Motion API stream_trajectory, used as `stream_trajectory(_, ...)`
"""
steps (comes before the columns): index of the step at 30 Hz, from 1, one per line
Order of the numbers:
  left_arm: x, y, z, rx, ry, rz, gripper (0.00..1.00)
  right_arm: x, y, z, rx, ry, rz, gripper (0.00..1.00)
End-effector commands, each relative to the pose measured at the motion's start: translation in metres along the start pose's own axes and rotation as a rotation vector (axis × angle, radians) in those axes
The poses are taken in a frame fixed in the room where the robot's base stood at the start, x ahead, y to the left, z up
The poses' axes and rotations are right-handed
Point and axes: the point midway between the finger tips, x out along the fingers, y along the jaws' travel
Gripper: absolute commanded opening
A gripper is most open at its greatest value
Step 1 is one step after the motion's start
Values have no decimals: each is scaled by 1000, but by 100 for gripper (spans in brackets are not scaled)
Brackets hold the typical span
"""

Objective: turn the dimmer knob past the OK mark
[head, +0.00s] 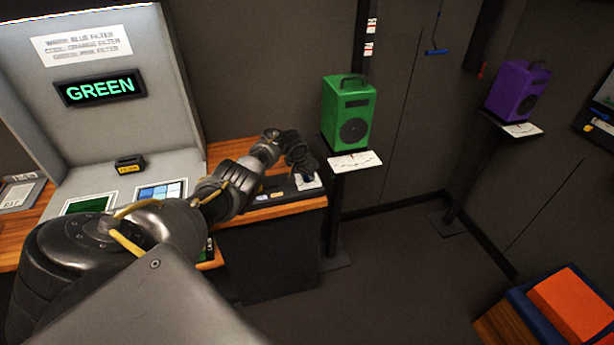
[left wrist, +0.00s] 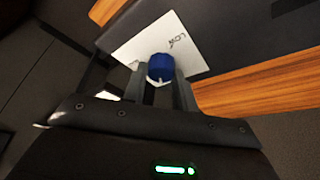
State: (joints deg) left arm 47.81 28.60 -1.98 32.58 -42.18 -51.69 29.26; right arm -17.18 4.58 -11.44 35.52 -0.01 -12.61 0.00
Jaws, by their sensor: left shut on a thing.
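The dimmer knob is a small blue knob (left wrist: 161,67) on a white plate (left wrist: 150,42) in the left wrist view. The plate bears a dark handwritten mark, which looks like the OK mark (left wrist: 178,41), to the right of the knob. My left gripper (left wrist: 160,82) is shut on the knob, with a finger on each side of it. In the head view my left gripper (head: 304,172) is at the right end of the wooden desk, and the knob is mostly hidden under it. My right gripper is not in view.
A grey console with a sign reading GREEN (head: 100,88) stands on the wooden desk (head: 290,207) at the left. A green speaker (head: 348,112) stands close behind my left gripper. A purple speaker (head: 517,90) is farther right. The floor between is clear.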

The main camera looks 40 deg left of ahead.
Motion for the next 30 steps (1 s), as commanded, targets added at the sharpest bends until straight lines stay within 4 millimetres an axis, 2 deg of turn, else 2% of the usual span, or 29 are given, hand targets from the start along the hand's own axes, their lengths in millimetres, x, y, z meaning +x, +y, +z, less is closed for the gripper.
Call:
stream_trajectory(18,7,-3,2,469,1,195,5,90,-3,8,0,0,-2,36)
stream_trajectory(24,5,-3,1,551,0,230,5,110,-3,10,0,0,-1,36)
stream_trajectory(30,2,-3,1,593,-2,247,5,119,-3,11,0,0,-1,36)
